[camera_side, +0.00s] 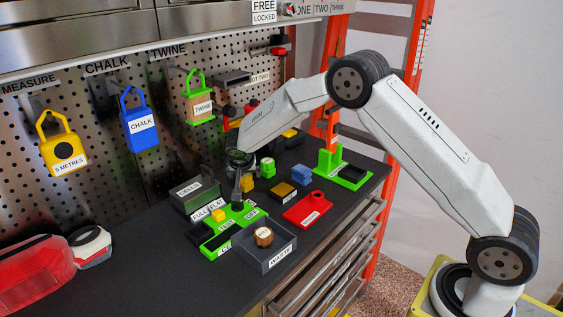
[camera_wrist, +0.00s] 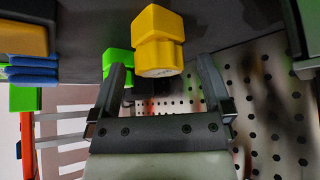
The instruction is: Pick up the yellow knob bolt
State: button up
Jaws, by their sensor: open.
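The yellow knob bolt (camera_wrist: 158,40) has a blocky head and a rounded, faceted part with a pale end face. In the wrist view it is just beyond the gap between my fingertips. In the side view a small yellow piece (camera_side: 248,183) shows beside my gripper (camera_side: 238,188), partly hidden by it; it appears to be the same bolt. My gripper (camera_wrist: 161,64) is open, one finger on each side of the gap, with nothing held. Whether a finger touches the bolt cannot be told.
A green knob piece (camera_side: 267,167) stands close by and shows left of the bolt (camera_wrist: 117,60). A blue piece (camera_side: 301,174), a red plate (camera_side: 307,210), a green tray (camera_side: 215,243) and a waste box (camera_side: 266,259) are around. The pegboard (camera_side: 150,90) rises behind.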

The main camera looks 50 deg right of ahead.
aim_at(245, 175)
jog(key=shift+f, duration=0.1)
dwell(0.4)
jog(key=c, duration=1.3)
jog(key=shift+c, duration=0.2)
jog(key=shift+r, duration=0.9)
notch_tip(245, 175, up, 2)
jog(key=s, duration=1.8)
jog(key=shift+f, duration=0.1)
